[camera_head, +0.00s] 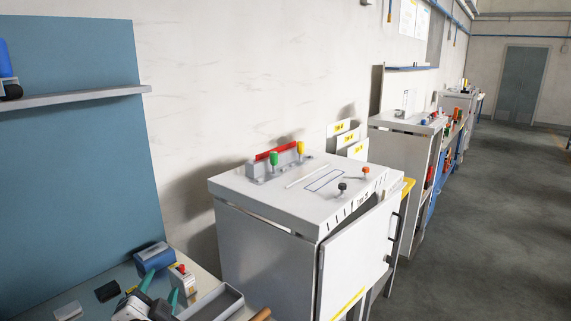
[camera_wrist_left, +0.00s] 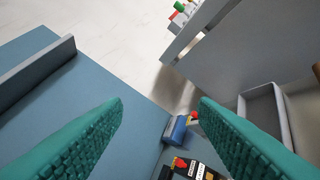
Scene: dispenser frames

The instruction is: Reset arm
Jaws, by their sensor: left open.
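My left gripper (camera_head: 160,289) is low in the head view, over the workbench with the blue back panel. Its two teal fingers stand wide apart with nothing between them. In the left wrist view the open fingers (camera_wrist_left: 160,104) frame the blue panel and the bench below. My right gripper is in neither view.
Near the left gripper are a blue box (camera_head: 153,258), a box with a red button (camera_head: 182,277) and a grey tray (camera_head: 222,300). A shelf (camera_head: 75,98) juts from the panel. A white cabinet (camera_head: 265,255) stands right of the bench, its door (camera_head: 355,262) ajar. Floor (camera_head: 500,220) at right is clear.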

